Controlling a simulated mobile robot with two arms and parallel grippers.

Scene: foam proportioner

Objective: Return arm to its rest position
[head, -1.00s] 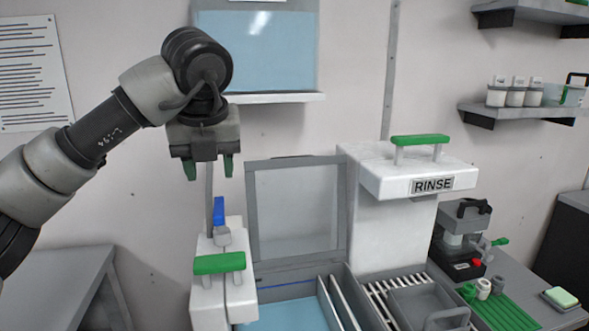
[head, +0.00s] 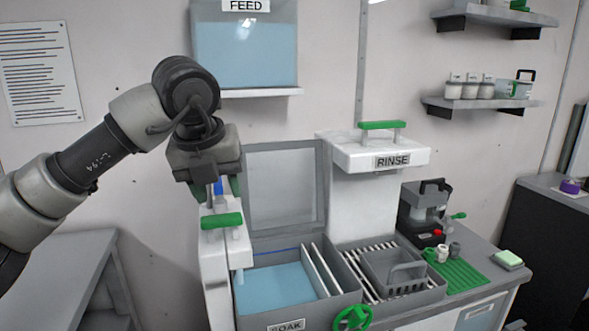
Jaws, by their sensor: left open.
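My left arm comes in from the left, its forearm sloping up to a black wrist. My left gripper (head: 214,190) points down and is open, with green fingertips. It hangs in front of the blue valve lever (head: 218,186) and above the green handle (head: 221,220) of the white post, partly hiding the lever. I cannot tell whether the fingers touch the lever. My right gripper is out of view.
The soak basin (head: 270,290) with blue liquid and a raised lid (head: 283,190) stands right of the post. The white rinse unit (head: 375,155) and a rack with a grey basket (head: 395,270) are beyond it. A grey table (head: 55,265) is at lower left.

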